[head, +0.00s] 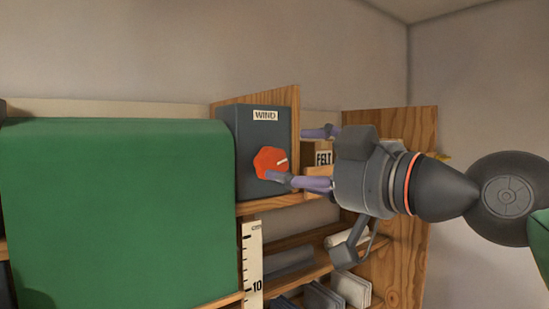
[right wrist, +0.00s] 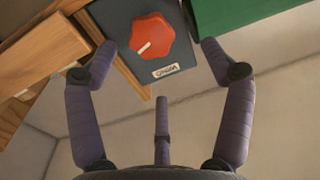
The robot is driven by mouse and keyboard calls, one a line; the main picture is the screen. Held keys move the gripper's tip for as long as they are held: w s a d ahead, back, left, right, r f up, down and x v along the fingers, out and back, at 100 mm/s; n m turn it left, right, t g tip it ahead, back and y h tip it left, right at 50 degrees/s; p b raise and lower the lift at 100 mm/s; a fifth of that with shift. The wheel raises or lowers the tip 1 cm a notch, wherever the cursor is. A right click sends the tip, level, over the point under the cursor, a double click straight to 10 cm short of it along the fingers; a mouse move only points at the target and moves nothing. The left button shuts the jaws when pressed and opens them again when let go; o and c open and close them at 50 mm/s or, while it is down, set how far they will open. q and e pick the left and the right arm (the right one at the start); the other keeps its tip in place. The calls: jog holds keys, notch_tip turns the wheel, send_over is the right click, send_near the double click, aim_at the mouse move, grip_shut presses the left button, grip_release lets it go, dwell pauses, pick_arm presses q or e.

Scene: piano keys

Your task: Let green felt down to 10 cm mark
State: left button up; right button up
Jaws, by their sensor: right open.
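The green felt (head: 115,210) hangs as a broad sheet at the left in the head view. Its lower right corner is near the level of the 10 mark on the white ruler (head: 250,262); the exact alignment is unclear. The dark WIND box (head: 245,130) carries a red knob (head: 268,160) with a white pointer line. My right gripper (head: 302,156) is open in front of the box, one finger overlapping the knob. In the right wrist view, the knob (right wrist: 153,40) lies between the spread fingertips (right wrist: 158,50); contact is unclear. My left gripper is out of view.
A box labelled FELT (head: 323,158) stands on the wooden shelf, partly behind my right gripper. Lower shelves hold rolls and grey blocks (head: 322,297). A wooden side panel (head: 405,270) stands at the right, with bare wall beyond.

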aim_at(276, 166)
jog(key=w+a, duration=0.1)
jog(key=w, duration=0.1)
jog(key=w+a+p, duration=0.1)
jog(key=w, duration=0.1)
jog(key=w+a, duration=0.1)
jog(key=w, duration=0.1)
jog(key=shift+w+a+f, duration=0.15)
jog(key=shift+w+f, duration=0.15)
jog(key=shift+f, duration=0.05)
jog(key=shift+w+a, duration=0.1)
jog(key=shift+a, duration=0.2)
jog(key=shift+s+a+r+p, duration=0.2)
jog(key=shift+s+p, duration=0.15)
jog(key=shift+s, duration=0.05)
jog(key=shift+w+f, duration=0.2)
jog(key=shift+w, duration=0.35)
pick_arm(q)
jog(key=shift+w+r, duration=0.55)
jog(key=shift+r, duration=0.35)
pick_arm(e)
jog(key=shift+s+a, duration=0.1)
jog(key=shift+s, duration=0.05)
jog(key=c, duration=1.1)
